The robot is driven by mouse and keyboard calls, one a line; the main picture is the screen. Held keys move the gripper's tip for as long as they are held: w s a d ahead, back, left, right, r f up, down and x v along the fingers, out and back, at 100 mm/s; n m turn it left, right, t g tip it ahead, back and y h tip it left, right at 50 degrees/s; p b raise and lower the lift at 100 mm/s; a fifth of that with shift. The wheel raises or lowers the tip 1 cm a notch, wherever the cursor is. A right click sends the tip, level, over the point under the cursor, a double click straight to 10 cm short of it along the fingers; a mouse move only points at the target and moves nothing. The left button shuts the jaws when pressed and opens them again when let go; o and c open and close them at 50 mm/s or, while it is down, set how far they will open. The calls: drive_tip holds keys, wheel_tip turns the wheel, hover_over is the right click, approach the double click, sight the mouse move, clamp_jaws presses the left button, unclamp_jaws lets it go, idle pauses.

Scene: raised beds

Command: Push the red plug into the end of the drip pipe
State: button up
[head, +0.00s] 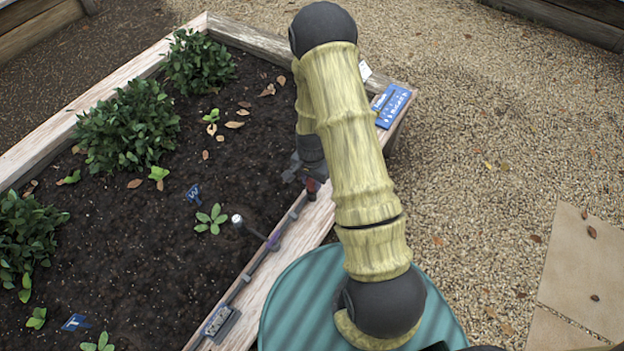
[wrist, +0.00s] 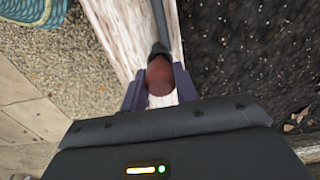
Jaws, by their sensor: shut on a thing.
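The red plug (wrist: 159,76) is held between the two dark fingers of my gripper (wrist: 160,90), which is shut on it. The dark drip pipe (wrist: 158,22) runs along the wooden edge straight toward the plug, and its end meets the plug's near face in the wrist view. I cannot tell how far the plug sits in the pipe. In the head view the pipe (head: 246,282) lies along the bed's plank, and a small red part of the plug (head: 311,188) shows at its far end. My arm hides most of my gripper there.
The wooden bed edge (head: 318,222) carries the pipe, with dark soil, seedlings and bushes (head: 128,125) to the left. A blue sign (head: 391,104) is on the far plank corner. A grey-headed peg (head: 238,219) stands in the soil. Gravel lies to the right.

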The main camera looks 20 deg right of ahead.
drive_tip(key=shift+f+b, duration=0.45)
drive_tip(key=shift+f, duration=0.35)
drive_tip(key=o, duration=1.5)
drive_tip(key=shift+r+p, duration=3.1)
drive_tip(key=shift+r, duration=0.45)
